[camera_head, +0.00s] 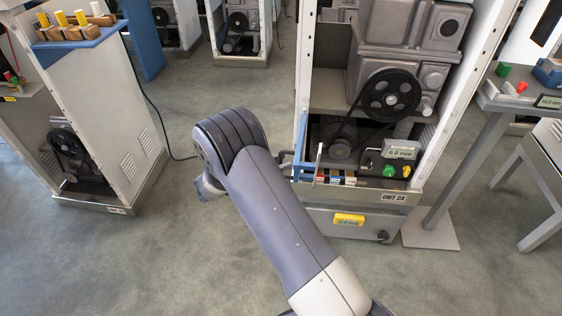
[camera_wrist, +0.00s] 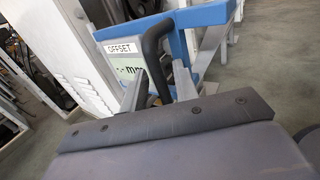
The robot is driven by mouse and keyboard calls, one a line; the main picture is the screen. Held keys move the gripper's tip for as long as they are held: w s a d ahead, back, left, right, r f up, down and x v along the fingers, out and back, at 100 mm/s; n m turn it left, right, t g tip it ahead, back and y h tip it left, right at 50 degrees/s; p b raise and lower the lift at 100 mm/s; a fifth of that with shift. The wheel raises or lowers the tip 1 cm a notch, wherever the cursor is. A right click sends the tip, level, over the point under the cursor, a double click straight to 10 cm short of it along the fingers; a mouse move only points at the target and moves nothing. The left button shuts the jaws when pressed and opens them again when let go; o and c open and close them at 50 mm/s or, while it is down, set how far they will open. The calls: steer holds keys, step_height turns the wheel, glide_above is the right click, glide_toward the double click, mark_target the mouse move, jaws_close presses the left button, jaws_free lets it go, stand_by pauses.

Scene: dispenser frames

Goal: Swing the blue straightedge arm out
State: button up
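The blue straightedge arm (camera_wrist: 208,14) shows at the top of the wrist view, running to the right from a blue upright part. A black bent handle (camera_wrist: 153,42) hangs beside it. In the wrist view my gripper (camera_wrist: 158,92) has two grey fingers standing apart, with the lower end of the handle between them. I cannot tell whether either finger touches it. In the head view my own arm hides most of the gripper, and a bit of blue shows at the left front edge of the UNIT 24 frame.
An OFFSET label (camera_wrist: 121,48) shows in the wrist view. Open floor (camera_head: 150,250) lies left of my arm.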

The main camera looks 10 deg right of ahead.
steer(key=v, duration=1)
